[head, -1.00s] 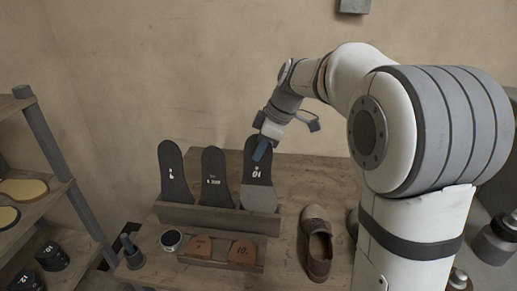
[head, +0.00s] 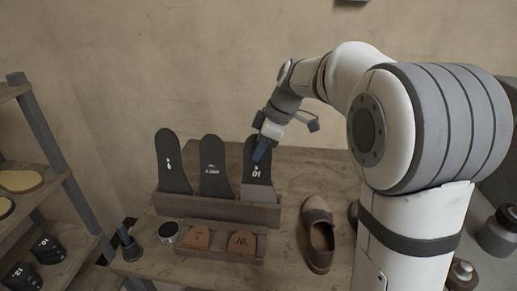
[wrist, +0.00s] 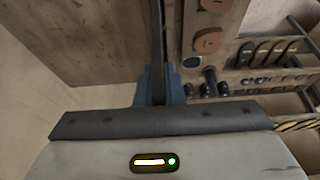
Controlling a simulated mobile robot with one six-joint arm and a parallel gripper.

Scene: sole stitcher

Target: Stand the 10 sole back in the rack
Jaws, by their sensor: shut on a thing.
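The 10 sole (head: 257,172), dark with a grey heel end and a white "10" mark, stands upright at the right end of the wooden rack (head: 215,210). My gripper (head: 261,150) is shut on its upper part from above. In the wrist view, the sole (wrist: 157,45) shows edge-on as a dark strip between the blue fingertips (wrist: 158,85). Two other dark soles, a left one (head: 172,160) and a middle one (head: 214,168), stand in the rack.
In front of the rack, a low wooden holder (head: 218,255) bears two brown heel pieces. A round tin (head: 168,235) stands to its left. A brown shoe (head: 319,235) is on the table to the right. Shelves (head: 40,160) with soles and dark numbered pieces are at the left.

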